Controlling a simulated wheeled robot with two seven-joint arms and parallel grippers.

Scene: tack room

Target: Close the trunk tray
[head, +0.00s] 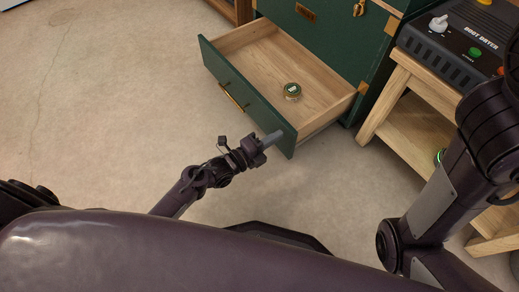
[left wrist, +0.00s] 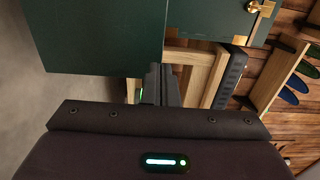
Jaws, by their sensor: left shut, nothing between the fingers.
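The trunk tray (head: 262,58) is a wooden drawer with a dark green front, pulled out of the green trunk (head: 322,32). A brass handle (head: 234,96) sits on the tray front. My left gripper (head: 272,138) is shut and empty, at the right end of the tray front; whether it touches is unclear. In the left wrist view, the shut fingers (left wrist: 161,84) lie beside the lower right edge of a green panel (left wrist: 95,35). My right gripper is not seen; part of my right arm shows at the right.
A wooden stand (head: 400,100) with a boot dryer (head: 465,45) on top is close to the right of the trunk. A green-lit item is partly visible on its lower shelf. The concrete floor (head: 110,100) left of the tray is clear.

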